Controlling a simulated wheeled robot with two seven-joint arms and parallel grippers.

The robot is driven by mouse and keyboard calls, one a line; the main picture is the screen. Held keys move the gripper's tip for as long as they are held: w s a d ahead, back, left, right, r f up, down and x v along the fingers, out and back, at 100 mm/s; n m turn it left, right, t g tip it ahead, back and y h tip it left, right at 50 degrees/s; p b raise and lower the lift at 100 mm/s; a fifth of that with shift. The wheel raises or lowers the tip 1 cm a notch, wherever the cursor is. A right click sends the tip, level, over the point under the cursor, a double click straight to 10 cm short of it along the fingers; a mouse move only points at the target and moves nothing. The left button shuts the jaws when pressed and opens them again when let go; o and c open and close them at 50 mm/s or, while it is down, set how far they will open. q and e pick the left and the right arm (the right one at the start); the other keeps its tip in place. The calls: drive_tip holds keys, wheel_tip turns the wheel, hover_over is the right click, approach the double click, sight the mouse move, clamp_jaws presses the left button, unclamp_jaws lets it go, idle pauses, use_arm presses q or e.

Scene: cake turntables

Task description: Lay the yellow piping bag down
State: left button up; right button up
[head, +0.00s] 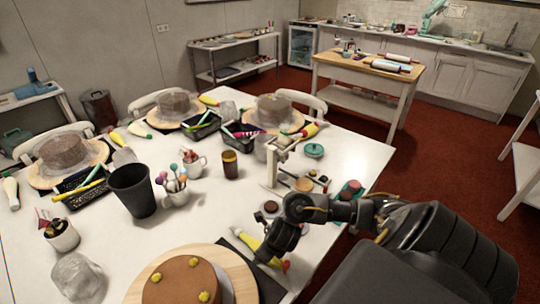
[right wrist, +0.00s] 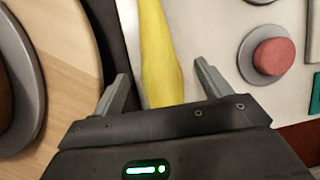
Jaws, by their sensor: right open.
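The yellow piping bag (head: 246,239) lies on the white table beside the near cake turntable, partly hidden by my right arm. A red end shows beyond the arm in the head view. My right gripper (head: 272,256) is low over the bag. In the right wrist view the bag (right wrist: 160,55) runs between the two spread fingers (right wrist: 161,76), with a gap on each side. The gripper is open and not closed on it. The bag's lower part is hidden behind the gripper body. My left gripper is not in view.
A brown cake with yellow dollops (head: 183,281) stands on a wooden turntable (head: 236,278) left of the bag. A white stand (head: 272,170), dark cup (head: 134,190) and red-topped round item (head: 350,188) stand farther back. The table's right edge is close to my arm.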

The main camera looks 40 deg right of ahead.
drive_tip(key=p+v, duration=0.4)
drive_tip(key=v, duration=0.4)
drive_tip(key=shift+w+r, duration=0.1)
drive_tip(key=shift+r, duration=0.15)
drive_tip(key=shift+s+r+p, duration=0.3)
drive_tip(key=shift+r+p, duration=0.05)
